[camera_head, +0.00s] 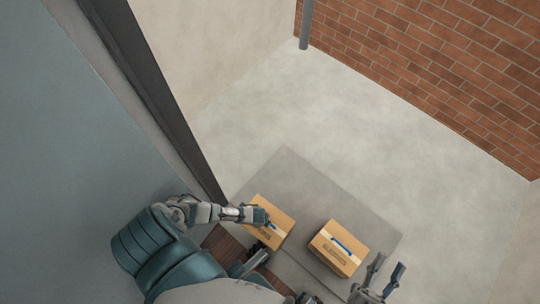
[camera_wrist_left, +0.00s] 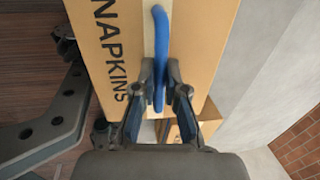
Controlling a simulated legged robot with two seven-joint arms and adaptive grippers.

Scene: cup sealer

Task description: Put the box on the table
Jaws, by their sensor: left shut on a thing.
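A tan cardboard box (camera_head: 272,236) is at the end of my left arm in the head view. My left gripper (camera_head: 264,220) is shut on its blue handle. The left wrist view shows this box (camera_wrist_left: 105,45) close up, marked NAPKINS, with the blue handle (camera_wrist_left: 159,50) between the two fingers (camera_wrist_left: 159,98). A second tan box (camera_head: 335,258) with a blue handle sits to the right on a grey flat surface (camera_head: 290,170). My right gripper (camera_head: 386,273) is at the lower right with its fingers apart and empty, beside the second box.
A brown wooden surface (camera_head: 222,242) shows near my body, left of the held box. A dark upright edge (camera_head: 160,95) and a blue-grey panel (camera_head: 75,150) stand on the left. Pale floor (camera_head: 400,160) lies open toward the brick wall (camera_head: 440,60).

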